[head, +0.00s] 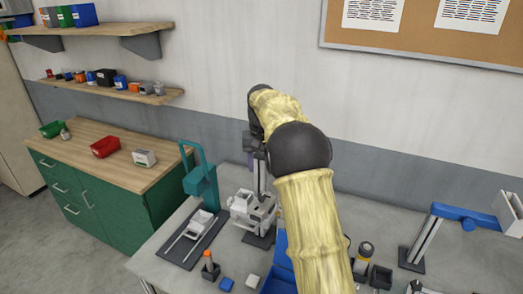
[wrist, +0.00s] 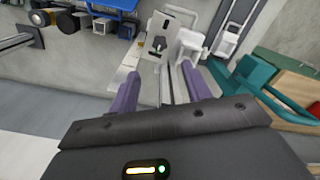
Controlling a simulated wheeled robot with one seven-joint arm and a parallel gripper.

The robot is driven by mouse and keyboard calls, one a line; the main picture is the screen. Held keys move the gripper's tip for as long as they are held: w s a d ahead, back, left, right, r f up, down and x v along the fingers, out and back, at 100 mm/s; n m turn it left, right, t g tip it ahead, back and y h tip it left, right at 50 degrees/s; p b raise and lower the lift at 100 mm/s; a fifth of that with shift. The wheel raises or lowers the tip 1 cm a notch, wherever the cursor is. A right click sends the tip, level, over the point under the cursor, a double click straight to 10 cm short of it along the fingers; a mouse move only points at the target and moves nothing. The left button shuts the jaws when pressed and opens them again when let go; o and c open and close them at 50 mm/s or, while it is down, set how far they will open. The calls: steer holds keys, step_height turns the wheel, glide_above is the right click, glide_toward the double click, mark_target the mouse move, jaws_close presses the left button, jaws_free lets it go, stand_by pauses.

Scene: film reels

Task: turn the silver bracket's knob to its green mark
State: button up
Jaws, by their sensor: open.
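A silver-grey bracket (wrist: 140,60) with a small dark knob (wrist: 158,43) is in the upper middle of the wrist view. I cannot make out a green mark or the knob's setting. In the head view a pale silver-grey fixture (head: 240,207), which seems to be the same bracket, stands on the bench below my arm. My gripper (wrist: 160,72) is open, its two purple fingers apart and pointing toward the bracket, with the knob in line with the gap. No contact with the knob shows. In the head view my arm partly hides the gripper.
A teal press (head: 201,185) stands left of the bracket, near a white-railed slide on a dark plate (head: 190,240). A tilted silver post (head: 428,238) with a blue arm stands at right. Small blocks and a blue tray (head: 280,270) lie in front. A green cabinet (head: 110,185) is left.

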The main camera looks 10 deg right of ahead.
step_height(320, 180, up, 6)
stand_by(0.5)
steer(key=s+f+t, duration=0.1)
steer(key=s+f, duration=0.4)
steer(key=s, duration=0.5)
steer(key=s+f+n+b, duration=0.1)
steer(key=s+f, duration=0.5)
steer(key=s, duration=0.4)
steer(key=s+f+t, duration=0.1)
steer(key=s+f, duration=0.5)
steer(key=s, duration=0.3)
steer(key=shift+s+a+n+t, duration=0.15)
steer(key=shift+s+n+t, duration=0.15)
steer(key=shift+s+n, duration=0.1)
